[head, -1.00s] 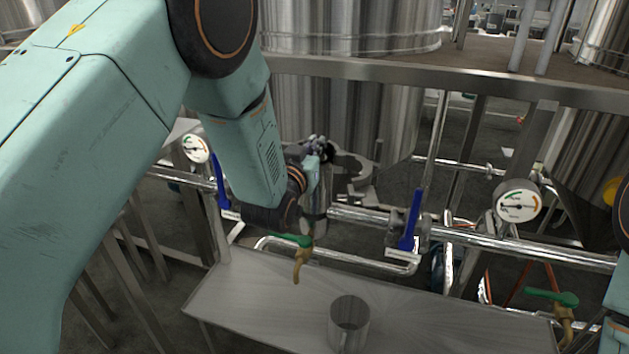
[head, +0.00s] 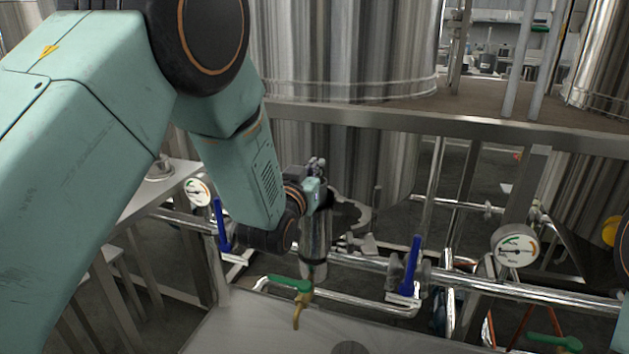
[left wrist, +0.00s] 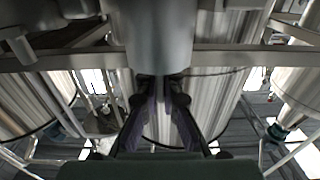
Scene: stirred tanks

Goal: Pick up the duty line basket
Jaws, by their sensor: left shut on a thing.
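My left gripper (head: 328,207) is in the middle of the head view, in front of the large tank. It is shut on a grey metal cylinder, which I take to be the duty line basket (left wrist: 160,40). In the left wrist view the two dark fingers (left wrist: 161,92) close on its lower part. In the head view an upright metal cylinder (head: 315,248) shows below the gripper at the pipe line. I cannot tell there where basket ends and housing begins. My right gripper is not in view.
A horizontal pipe with blue-handled valves (head: 412,268) and gauges (head: 515,246) runs across. A steel rail (head: 400,120) crosses behind the gripper. Below are a green-handled tap (head: 290,284) and a metal bench (head: 240,325); a dark round rim (head: 350,347) shows at the bottom edge.

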